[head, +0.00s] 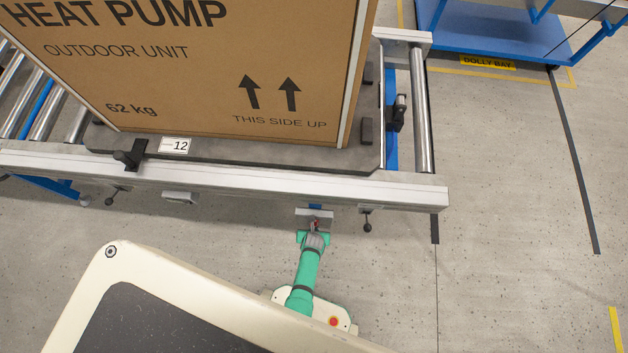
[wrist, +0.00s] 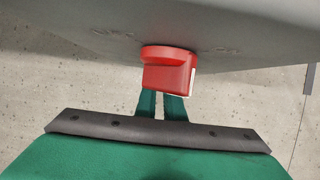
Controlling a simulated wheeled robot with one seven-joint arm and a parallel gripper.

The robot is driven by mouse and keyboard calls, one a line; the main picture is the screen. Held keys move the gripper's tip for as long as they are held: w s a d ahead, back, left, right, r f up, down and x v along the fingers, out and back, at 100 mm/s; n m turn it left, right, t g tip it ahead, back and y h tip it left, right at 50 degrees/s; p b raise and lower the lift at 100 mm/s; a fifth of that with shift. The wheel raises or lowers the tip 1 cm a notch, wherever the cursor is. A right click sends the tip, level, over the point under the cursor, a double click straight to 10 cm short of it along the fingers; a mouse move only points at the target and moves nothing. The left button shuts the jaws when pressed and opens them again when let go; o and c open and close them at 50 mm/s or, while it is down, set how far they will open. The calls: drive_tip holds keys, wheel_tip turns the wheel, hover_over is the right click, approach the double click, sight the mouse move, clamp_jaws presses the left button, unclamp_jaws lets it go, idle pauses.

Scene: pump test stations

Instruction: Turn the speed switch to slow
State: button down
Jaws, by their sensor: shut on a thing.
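The speed switch is a red knob (wrist: 168,70) with a round base and a raised grip, mounted on a grey panel (wrist: 230,25) in the wrist view. In the head view the small grey box (head: 314,216) under the conveyor rail carries it, and my gripper hides most of the red. My gripper (wrist: 162,100) has its green fingers at the knob's grip, shut on it. It also shows in the head view (head: 315,230), reaching up to the box. I cannot read any setting marks on the panel; the knob's position is unclear.
A heat pump carton (head: 200,75) stands on a dark pallet (head: 270,158) on the roller conveyor (head: 230,180). Small black-knobbed levers hang under the rail, one (head: 367,222) just right of the switch box. A blue dolly (head: 490,35) stands at top right. The floor at right is clear.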

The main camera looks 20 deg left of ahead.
drive_tip(key=shift+s+f, duration=0.1)
drive_tip(key=shift+s, duration=0.05)
idle(0.5)
drive_tip(key=c, duration=1.9)
unclamp_jaws()
drive_tip(key=shift+o, duration=0.2)
drive_tip(key=shift+r, duration=0.2)
drive_tip(key=v, duration=1)
drive_tip(key=shift+r, duration=0.25)
drive_tip(key=shift+a, duration=0.15)
